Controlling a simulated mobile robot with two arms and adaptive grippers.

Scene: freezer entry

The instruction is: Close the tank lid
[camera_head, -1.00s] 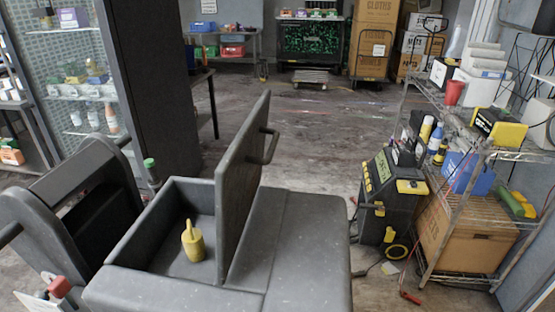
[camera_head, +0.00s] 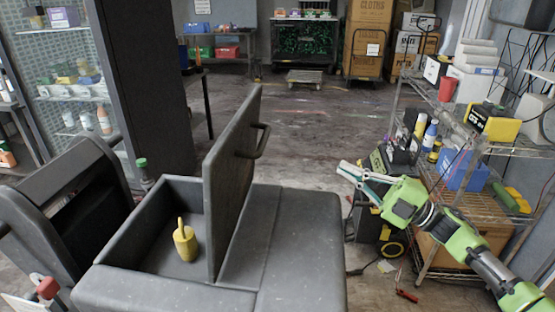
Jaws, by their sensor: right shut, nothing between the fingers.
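The tank lid (camera_head: 232,175) is a dark grey panel with a bar handle (camera_head: 256,140) on its right face. It stands upright, hinged along the middle of the grey tank (camera_head: 140,238), whose left compartment is open. A yellow object with a thin spout (camera_head: 185,240) stands inside that compartment. My right gripper (camera_head: 342,180) is on a green arm coming in from the lower right. It is shut and empty, to the right of the lid and apart from it. My left gripper is out of view.
A wire shelf rack (camera_head: 470,190) with bottles, a blue bin (camera_head: 465,170) and boxes stands at the right, close behind my right arm. A glass cabinet (camera_head: 75,80) stands at the left. The floor (camera_head: 310,130) behind the tank is open.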

